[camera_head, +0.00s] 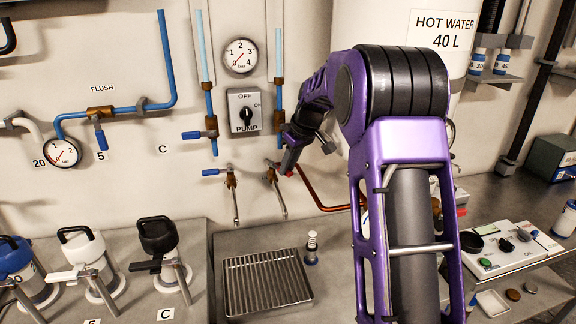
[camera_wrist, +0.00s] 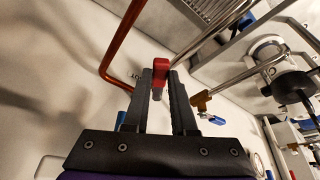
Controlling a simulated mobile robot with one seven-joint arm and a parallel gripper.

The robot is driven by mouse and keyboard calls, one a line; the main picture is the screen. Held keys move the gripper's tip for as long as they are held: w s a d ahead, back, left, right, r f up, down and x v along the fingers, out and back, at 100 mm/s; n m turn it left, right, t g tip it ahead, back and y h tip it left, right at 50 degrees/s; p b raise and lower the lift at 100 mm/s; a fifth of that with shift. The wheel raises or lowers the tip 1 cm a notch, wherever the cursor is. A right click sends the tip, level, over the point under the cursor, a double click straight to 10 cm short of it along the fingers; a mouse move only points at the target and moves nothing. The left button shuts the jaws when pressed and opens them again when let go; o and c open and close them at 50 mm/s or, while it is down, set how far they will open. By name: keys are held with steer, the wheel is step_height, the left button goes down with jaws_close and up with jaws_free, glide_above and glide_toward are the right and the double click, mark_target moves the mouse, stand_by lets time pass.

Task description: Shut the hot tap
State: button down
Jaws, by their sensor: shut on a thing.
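The hot tap (camera_head: 271,177) is a brass tap with a thin spout on the wall, at the end of a copper pipe. Its red lever (camera_wrist: 161,67) sits between the fingertips of my gripper (camera_wrist: 165,75) in the wrist view. My gripper (camera_head: 289,163) is shut on this lever. In the head view the fingers and arm hide most of the lever. The cold tap (camera_head: 231,180), with a blue lever (camera_head: 210,172), stands just left of the hot tap.
A copper pipe (camera_head: 312,190) runs right from the hot tap. The pump switch (camera_head: 244,112) and blue pipes are on the wall above. A drip grate (camera_head: 268,283) and a small bottle (camera_head: 311,248) are on the counter below. Black- and white-lidded jugs stand left.

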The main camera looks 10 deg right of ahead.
steer(key=c, duration=0.7)
jaws_free()
steer(key=p+v, duration=0.1)
steer(key=v, duration=1.6)
steer(key=shift+s+r, duration=0.1)
steer(key=shift+r, duration=0.15)
